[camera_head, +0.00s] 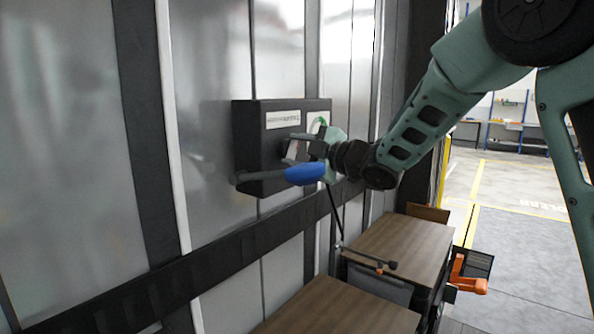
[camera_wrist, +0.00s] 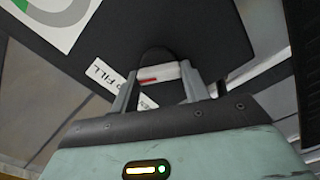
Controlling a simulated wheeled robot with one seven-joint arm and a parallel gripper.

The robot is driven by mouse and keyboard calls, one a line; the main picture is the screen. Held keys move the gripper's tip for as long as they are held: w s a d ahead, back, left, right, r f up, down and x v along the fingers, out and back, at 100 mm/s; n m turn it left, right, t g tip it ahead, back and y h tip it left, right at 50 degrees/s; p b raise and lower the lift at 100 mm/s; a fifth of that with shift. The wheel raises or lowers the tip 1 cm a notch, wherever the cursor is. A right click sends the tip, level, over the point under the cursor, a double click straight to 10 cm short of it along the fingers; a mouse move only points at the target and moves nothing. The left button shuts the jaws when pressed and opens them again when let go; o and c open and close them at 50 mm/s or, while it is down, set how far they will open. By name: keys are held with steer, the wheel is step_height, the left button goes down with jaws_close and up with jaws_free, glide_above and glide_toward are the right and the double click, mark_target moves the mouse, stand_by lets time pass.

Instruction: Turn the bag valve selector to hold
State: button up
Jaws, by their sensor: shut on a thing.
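The bag valve is a black box (camera_head: 255,145) on the metal wall in the head view, with a white label strip (camera_head: 283,119) on its face. My gripper (camera_head: 297,150) is against the right part of that face and hides the selector there. In the wrist view my gripper (camera_wrist: 160,82) is shut on the selector (camera_wrist: 155,57), a dark round-ended piece. A red mark shows between the fingers. A white label reading FILL (camera_wrist: 103,72) lies left of the fingers. A green arc on a white plate (camera_wrist: 62,18) is at upper left. Where the selector points is unclear.
Brown-topped boxes (camera_head: 400,245) stand below at right. An orange item (camera_head: 468,277) is beside them. Open floor (camera_head: 530,240) lies at the right.

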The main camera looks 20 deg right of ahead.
steer(key=n+b, duration=0.2)
steer(key=b, duration=0.1)
steer(key=n+b, duration=0.2)
steer(key=b, duration=0.1)
steer(key=shift+f+b, duration=0.3)
steer(key=shift+f, duration=0.05)
steer(key=shift+r+n+b, duration=0.1)
steer(key=shift+n+b, duration=0.5)
steer(key=shift+n, duration=0.1)
steer(key=shift+r, duration=0.1)
steer(key=o, duration=1)
steer(key=b+v, duration=0.2)
steer(key=v, duration=1.5)
steer(key=shift+s+d, duration=0.1)
steer(key=shift+s, duration=0.05)
